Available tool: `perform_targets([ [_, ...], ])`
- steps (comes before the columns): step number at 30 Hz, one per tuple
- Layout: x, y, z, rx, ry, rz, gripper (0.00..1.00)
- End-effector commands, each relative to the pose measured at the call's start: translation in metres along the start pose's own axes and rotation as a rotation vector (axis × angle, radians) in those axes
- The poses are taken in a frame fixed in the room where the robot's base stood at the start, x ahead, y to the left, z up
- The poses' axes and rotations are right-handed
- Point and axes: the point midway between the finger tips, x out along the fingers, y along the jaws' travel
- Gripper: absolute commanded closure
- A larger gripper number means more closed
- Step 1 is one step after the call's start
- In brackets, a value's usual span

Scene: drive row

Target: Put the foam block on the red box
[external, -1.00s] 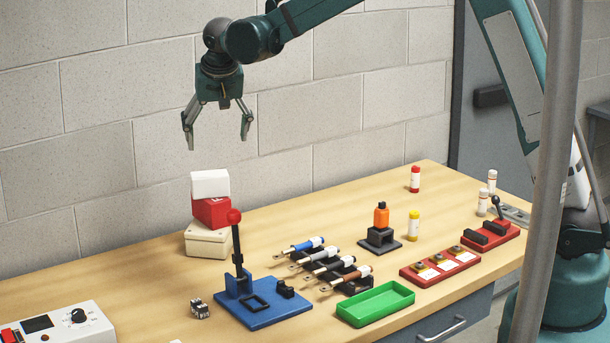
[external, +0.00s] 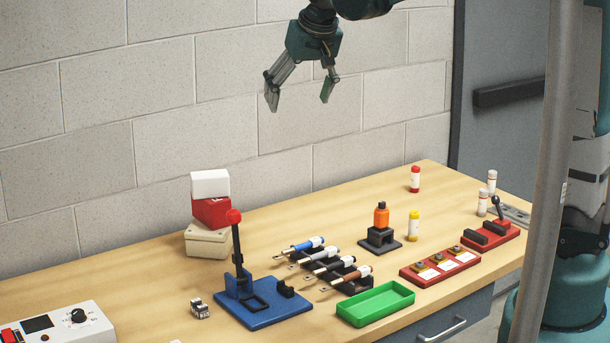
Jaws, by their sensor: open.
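A white foam block (external: 210,184) lies on top of the red box (external: 211,212) at the left back of the bench. The red box rests on a cream box (external: 207,242). My gripper (external: 299,97) is open and empty. It hangs high in front of the wall, above and to the right of the stack, well apart from it.
A blue press (external: 262,306) with an upright red-knobbed lever (external: 235,217) stands just in front of the stack. Screwdriver-like tools (external: 322,263), a green tray (external: 376,303), an orange bottle (external: 381,215) and red trays (external: 440,266) are to the right. The back middle bench is clear.

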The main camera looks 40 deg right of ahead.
Motion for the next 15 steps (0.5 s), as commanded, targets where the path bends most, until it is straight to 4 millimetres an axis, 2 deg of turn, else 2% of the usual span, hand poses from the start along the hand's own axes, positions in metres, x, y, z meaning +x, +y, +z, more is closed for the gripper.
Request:
perform_targets([
  [3,-0.016,0.020,0.016,-0.013,0.008,-0.008,0.25],
  [15,-0.058,0.074,0.072,-0.063,0.042,-0.036,0.25],
])
